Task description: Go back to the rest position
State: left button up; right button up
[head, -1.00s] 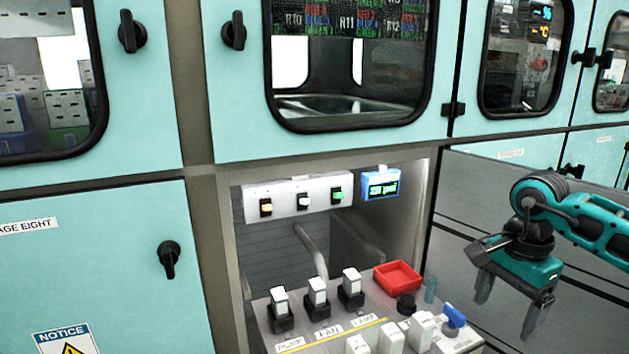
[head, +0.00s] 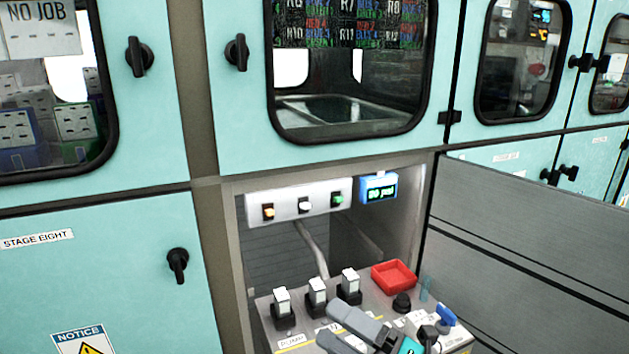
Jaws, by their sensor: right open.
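My right gripper (head: 331,323) is at the bottom centre of the head view, in front of the sloped panel. Its two grey fingers point left and are apart, with nothing seen between them. Part of its teal body is cut off by the lower edge. It hides part of the panel's front labels and the white modules there. My left gripper is not in view.
A switch box (head: 300,202) and blue display (head: 379,188) are above. An open grey door (head: 530,240) stands at right. Teal cabinets surround the recess.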

pick_arm(q)
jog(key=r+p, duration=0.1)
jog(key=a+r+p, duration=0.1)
jog(key=p, duration=0.1)
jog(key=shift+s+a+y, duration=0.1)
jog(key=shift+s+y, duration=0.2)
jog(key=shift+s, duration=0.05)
pick_arm(e)
jog(key=s+d+f+m+h, duration=0.4)
jog(key=f+m, duration=0.3)
jog(key=m, duration=0.2)
jog(key=s+d+f+m+h, duration=0.4)
jog(key=d+f+m+h, duration=0.1)
jog(key=m, duration=0.5)
jog(key=s+d+f+m+h, duration=0.4)
jog(key=f+m+h, duration=0.3)
jog(key=m, duration=0.3)
jog(key=shift+s+d+f, duration=0.3)
jog(key=shift+d+f, duration=0.25)
jog(key=shift+f, duration=0.3)
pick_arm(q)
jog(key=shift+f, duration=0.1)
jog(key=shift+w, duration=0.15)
pick_arm(e)
jog(key=shift+c, duration=0.2)
